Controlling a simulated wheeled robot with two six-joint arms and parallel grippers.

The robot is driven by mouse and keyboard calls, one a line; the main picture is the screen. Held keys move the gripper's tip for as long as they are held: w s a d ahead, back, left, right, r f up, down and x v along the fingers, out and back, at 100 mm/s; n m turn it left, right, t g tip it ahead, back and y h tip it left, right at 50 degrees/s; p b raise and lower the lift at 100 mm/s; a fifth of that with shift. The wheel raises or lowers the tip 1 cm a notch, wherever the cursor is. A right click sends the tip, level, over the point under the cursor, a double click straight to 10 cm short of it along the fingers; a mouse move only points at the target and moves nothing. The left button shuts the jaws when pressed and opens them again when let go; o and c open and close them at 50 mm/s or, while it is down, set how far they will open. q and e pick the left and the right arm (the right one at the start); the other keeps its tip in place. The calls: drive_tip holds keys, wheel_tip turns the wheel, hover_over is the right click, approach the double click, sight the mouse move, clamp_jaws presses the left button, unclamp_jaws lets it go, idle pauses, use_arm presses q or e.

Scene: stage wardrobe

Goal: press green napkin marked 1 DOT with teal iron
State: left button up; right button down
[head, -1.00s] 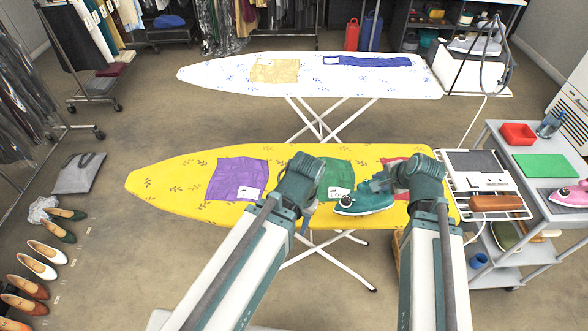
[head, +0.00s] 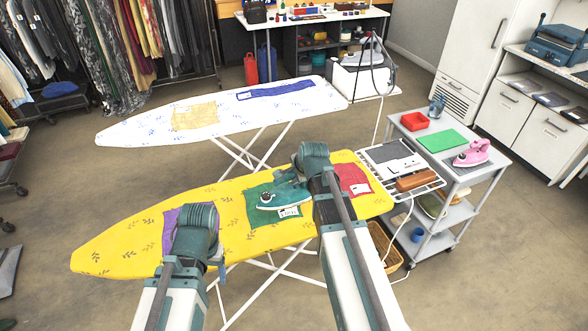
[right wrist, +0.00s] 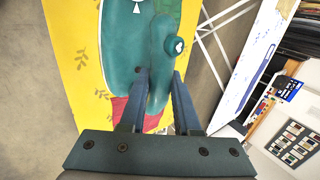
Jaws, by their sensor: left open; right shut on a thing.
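The teal iron (head: 284,196) is over the green napkin (head: 258,217) on the yellow ironing board (head: 120,246). I cannot tell whether its sole touches the cloth. The napkin's white label (head: 289,211) shows beside the iron, its marks too small to read. My right gripper (head: 298,176) is shut on the iron's handle. In the right wrist view the gripper (right wrist: 158,88) has its fingers on either side of the teal handle (right wrist: 160,92). My left gripper (head: 216,262) is open and empty, low at the board's front edge near the purple napkin (head: 176,222).
A red napkin (head: 353,180) lies right of my right arm. A wire rack (head: 428,184) with a brown block (head: 416,181) adjoins the board's right end. A grey cart (head: 478,178) holds a pink iron (head: 472,154). A white ironing board (head: 140,133) stands behind.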

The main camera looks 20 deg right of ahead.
sight(296, 187)
drive_tip(key=shift+w+d+r, duration=0.15)
drive_tip(key=shift+w+d, duration=0.2)
drive_tip(key=shift+d, duration=0.1)
drive_tip(key=shift+f, duration=0.2)
wheel_tip(296, 187, down, 6)
drive_tip(key=b, duration=0.6)
drive_tip(key=shift+f+b, duration=0.15)
drive_tip(key=shift+b, duration=0.15)
